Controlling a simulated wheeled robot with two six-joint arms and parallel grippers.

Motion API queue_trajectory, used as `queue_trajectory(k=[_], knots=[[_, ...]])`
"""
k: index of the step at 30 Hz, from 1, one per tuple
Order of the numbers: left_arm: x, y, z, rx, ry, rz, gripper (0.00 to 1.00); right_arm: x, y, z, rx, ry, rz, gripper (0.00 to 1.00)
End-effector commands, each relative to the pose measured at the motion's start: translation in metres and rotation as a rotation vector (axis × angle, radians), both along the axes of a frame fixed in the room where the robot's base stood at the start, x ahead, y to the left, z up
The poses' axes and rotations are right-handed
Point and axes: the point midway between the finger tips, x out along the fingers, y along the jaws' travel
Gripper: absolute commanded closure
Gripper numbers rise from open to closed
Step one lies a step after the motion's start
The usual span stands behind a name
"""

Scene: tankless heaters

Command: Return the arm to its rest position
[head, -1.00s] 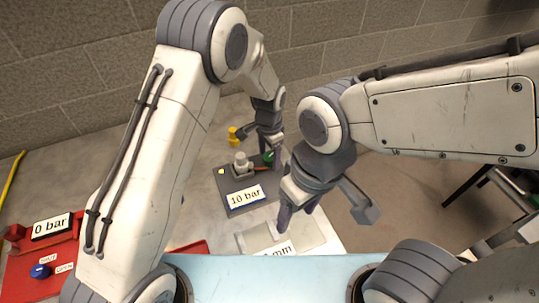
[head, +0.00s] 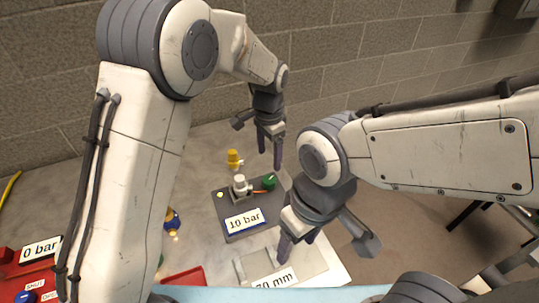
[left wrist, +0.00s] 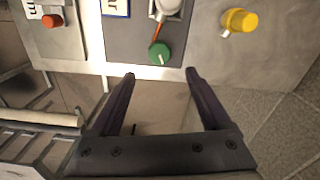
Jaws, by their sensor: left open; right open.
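My left gripper (head: 270,147) is open and empty in the head view. It hangs in the air above the far side of the dark 10 bar plate (head: 226,203), apart from it. In the left wrist view its two fingers (left wrist: 160,78) are spread with nothing between them, and the green knob (left wrist: 159,53) lies just beyond the tips. My right gripper (head: 298,245) points down at the light plate with the mm label (head: 310,262). Its fingers are apart, partly covered by its own wrist; whether they touch the plate is unclear.
A yellow part (head: 234,158) stands behind the 10 bar plate. A red tray (head: 186,278) and a red 0 bar unit (head: 20,268) are at the front left. A brick wall (head: 380,60) closes the back. Floor lies beyond the table's right edge.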

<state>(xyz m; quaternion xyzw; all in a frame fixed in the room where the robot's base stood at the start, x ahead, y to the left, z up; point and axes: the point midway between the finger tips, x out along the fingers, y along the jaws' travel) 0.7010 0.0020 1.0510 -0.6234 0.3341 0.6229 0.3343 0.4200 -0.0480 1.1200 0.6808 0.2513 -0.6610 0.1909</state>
Motion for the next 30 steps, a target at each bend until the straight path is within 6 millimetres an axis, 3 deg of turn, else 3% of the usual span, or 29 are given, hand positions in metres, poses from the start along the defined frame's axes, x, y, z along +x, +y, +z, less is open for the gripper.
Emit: queue_trajectory(k=[7, 11, 14, 20, 24, 27, 30], knots=[[-0.001, 0.0, 0.001, -0.001, -0.001, 0.001, 0.19, 0.0, 0.0, 0.0, 0.0, 0.0, 0.0, 0.35], [-0.02, -0.003, 0.014, -0.007, -0.004, 0.021, 0.19, 0.0, 0.0, 0.0, 0.0, 0.0, 0.0, 0.35], [-0.056, -0.006, 0.036, -0.021, -0.008, 0.062, 0.19, 0.0, 0.0, 0.0, 0.0, 0.0, 0.0, 0.35], [-0.159, 0.004, 0.071, -0.054, -0.004, 0.185, 0.19, 0.0, 0.0, 0.0, 0.0, 0.0, 0.0, 0.35], [-0.222, 0.022, 0.077, -0.073, 0.002, 0.263, 0.19, 0.0, 0.0, 0.0, 0.0, 0.0, 0.0, 0.35], [-0.254, 0.034, 0.075, -0.083, 0.009, 0.306, 0.19, 0.0, 0.0, 0.0, 0.0, 0.0, 0.0, 0.35], [-0.272, 0.042, 0.071, -0.088, 0.013, 0.333, 0.19, 0.0, 0.0, 0.0, 0.0, 0.0, 0.0, 0.35]])
